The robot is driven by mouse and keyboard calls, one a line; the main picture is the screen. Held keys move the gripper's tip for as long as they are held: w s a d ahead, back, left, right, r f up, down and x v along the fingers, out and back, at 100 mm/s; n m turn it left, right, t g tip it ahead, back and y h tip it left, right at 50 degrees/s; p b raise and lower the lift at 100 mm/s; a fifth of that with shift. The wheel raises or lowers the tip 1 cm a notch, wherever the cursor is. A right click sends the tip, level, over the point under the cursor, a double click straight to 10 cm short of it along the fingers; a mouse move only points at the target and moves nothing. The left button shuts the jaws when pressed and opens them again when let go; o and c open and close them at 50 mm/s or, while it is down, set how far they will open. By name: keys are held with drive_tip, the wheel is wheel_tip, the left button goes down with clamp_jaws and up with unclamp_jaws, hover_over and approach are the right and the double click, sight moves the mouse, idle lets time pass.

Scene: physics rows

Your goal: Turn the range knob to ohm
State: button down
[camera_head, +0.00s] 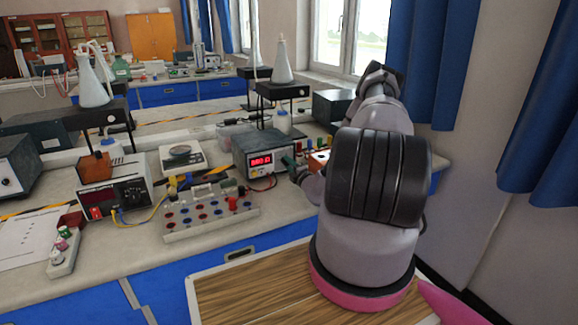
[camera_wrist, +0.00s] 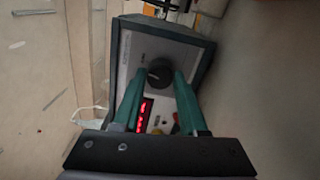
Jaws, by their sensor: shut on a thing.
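The meter is a dark box with a pale front panel and a lit red display. It stands on the bench in the head view (camera_head: 262,160) and fills the middle of the wrist view (camera_wrist: 190,45). Its round black range knob (camera_wrist: 159,72) sits on the panel beyond the display. My gripper (camera_wrist: 160,76) has its two green fingers on either side of the knob, shut on it. The range marks are too small to read.
A board with red and blue sockets (camera_head: 210,212) lies in front of the meter. A scale (camera_head: 182,157) and a second instrument with a red display (camera_head: 116,192) stand to the left. Flasks on stands (camera_head: 282,65) are behind. Colored terminals (camera_wrist: 157,128) show near my fingers.

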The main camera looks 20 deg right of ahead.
drive_tip(key=shift+m, duration=0.6)
drive_tip(key=shift+c, duration=2.2)
unclamp_jaws()
drive_tip(key=s, duration=1.1)
drive_tip(key=shift+d, duration=0.2)
drive_tip(key=shift+w, duration=0.1)
